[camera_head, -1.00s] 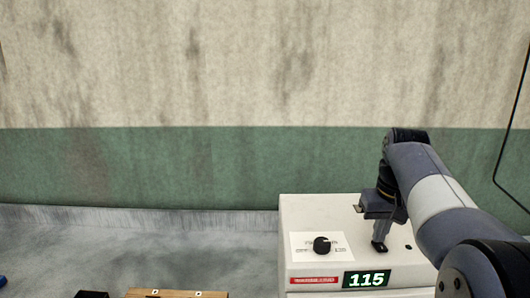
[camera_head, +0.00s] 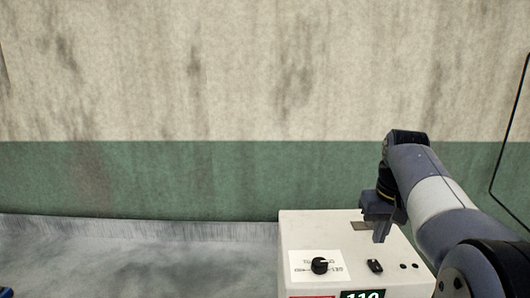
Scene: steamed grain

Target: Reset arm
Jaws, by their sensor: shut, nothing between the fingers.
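My gripper (camera_head: 381,238) is shut and empty. It points down in front of the white machine (camera_head: 300,232) at the lower right, over its top area in the picture. A small black switch (camera_head: 374,266) shows just below the fingertips, with a visible gap between them. My arm reaches in from the right edge and hides part of the machine's right side.
The machine has a black knob (camera_head: 319,265) on a white label and a green-lit display (camera_head: 362,294), cut by the lower edge and seeming to read 110. A stained wall (camera_head: 200,100) stands behind. The grey surface (camera_head: 140,255) at left is mostly clear.

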